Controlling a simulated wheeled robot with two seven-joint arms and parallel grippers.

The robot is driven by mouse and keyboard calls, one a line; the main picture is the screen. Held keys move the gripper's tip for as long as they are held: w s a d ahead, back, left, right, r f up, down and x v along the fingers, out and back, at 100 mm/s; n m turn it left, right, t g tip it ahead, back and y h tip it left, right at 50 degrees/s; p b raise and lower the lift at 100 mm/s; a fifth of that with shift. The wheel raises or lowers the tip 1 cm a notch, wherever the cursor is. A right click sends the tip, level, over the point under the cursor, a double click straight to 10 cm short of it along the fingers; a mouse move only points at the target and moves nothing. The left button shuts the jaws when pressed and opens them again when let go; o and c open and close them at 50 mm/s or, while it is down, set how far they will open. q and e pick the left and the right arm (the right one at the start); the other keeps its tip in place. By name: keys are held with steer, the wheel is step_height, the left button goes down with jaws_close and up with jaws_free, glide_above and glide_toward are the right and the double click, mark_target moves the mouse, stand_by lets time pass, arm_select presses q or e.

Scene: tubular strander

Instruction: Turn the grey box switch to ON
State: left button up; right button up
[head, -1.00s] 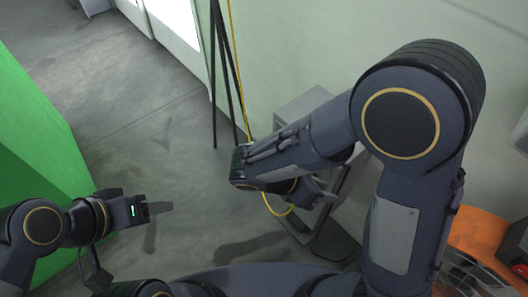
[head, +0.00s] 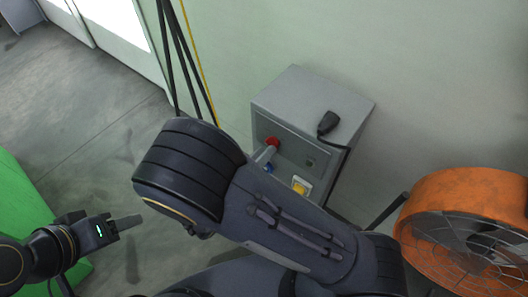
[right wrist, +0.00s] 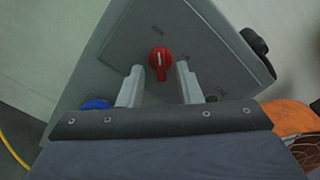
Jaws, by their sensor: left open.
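The grey box (head: 310,105) stands against the wall in the head view. Its red rotary switch (head: 272,142) is on the front face. In the right wrist view the red switch (right wrist: 160,62) has a white mark running roughly up and down the picture; the small lettering around it is too faint to read. My right gripper (right wrist: 159,74) is open, its two fingers on either side of the switch in that view. Whether they touch it I cannot tell. In the head view a grey fingertip (head: 264,155) shows close to the switch. My left gripper (head: 125,222) is open and empty, away from the box.
A blue socket (head: 267,168) and a yellow part (head: 301,186) are on the box front below the switch. A black plug-like piece (head: 328,122) with a cable is on the box. An orange fan (head: 465,205) stands right. Black poles (head: 181,60) stand left of the box.

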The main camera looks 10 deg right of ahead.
steer(key=shift+w+d, duration=0.35)
steer(key=shift+d, duration=0.1)
jaws_close()
